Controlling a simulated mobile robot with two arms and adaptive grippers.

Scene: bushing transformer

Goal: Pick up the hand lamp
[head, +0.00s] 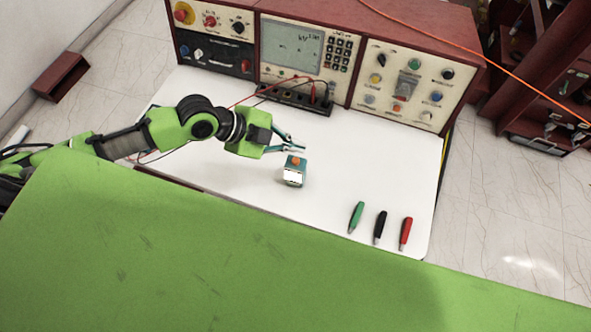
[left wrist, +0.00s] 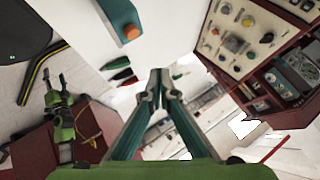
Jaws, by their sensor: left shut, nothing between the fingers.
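The hand lamp (head: 294,172) is a small teal box with an orange knob on top and a white face. It stands on the white table top. In the left wrist view the lamp (left wrist: 120,17) shows at the top edge, partly cut off. My left gripper (head: 298,144) is just above the lamp in the head view. Its two fingers meet at the tips in the left wrist view (left wrist: 160,80), with nothing between them. The lamp is apart from the fingers. A green and black part that looks like my right gripper (left wrist: 54,85) shows small at the left; its jaw state is unclear.
Green (head: 356,217), black (head: 380,227) and red (head: 405,233) probes lie at the table's front right. A control console (head: 293,50) with panels and cables lines the table's back. The white table top (head: 375,165) is clear right of the lamp. A red cabinet (head: 540,75) stands farther right.

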